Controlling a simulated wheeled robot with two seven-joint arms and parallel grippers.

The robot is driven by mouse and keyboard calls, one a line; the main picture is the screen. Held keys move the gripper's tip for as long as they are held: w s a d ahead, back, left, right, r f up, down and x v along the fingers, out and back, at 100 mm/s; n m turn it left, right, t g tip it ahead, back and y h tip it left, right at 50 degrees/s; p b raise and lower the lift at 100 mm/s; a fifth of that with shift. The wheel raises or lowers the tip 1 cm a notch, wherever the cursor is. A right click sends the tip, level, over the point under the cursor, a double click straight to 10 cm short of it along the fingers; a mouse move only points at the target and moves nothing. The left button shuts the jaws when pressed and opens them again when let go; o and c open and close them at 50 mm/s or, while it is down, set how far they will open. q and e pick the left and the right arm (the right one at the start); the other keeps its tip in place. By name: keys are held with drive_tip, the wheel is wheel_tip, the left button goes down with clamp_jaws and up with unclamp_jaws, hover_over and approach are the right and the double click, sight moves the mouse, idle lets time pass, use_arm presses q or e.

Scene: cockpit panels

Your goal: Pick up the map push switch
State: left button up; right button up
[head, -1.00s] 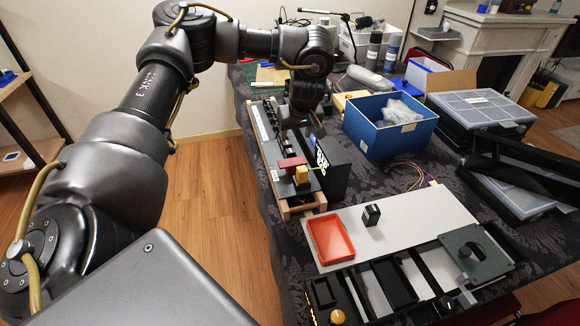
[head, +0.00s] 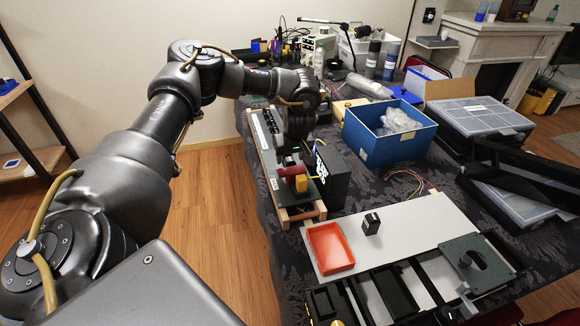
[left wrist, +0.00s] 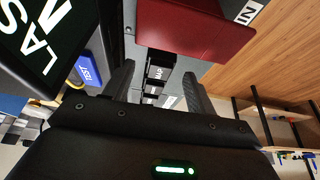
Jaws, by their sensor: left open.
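A row of small black push switches with white lettering sits on the narrow panel (head: 270,175). One switch (left wrist: 157,72), whose upside-down lettering looks like MAP, shows between my fingers in the left wrist view. My left gripper (left wrist: 157,82) is open, with one finger on each side of that switch; I cannot tell whether they touch it. In the head view, my left wrist hides this part of the panel. A separate small black block (head: 371,223) with a white mark stands on the light board. My right gripper is not in view.
A dark red guard (left wrist: 195,28) is close to the fingers. A black display box (head: 330,178) stands beside the panel. An orange-red tray (head: 330,248) lies on the light board (head: 410,228). A blue box (head: 388,140) stands behind. The board's middle is mostly clear.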

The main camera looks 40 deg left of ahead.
use_arm(q)
drive_tip(key=shift+x, duration=1.05)
drive_tip(key=shift+r, duration=0.1)
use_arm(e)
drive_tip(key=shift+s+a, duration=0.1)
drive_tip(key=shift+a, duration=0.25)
use_arm(q)
drive_tip(key=c, duration=1.1)
drive_tip(key=shift+r, duration=0.1)
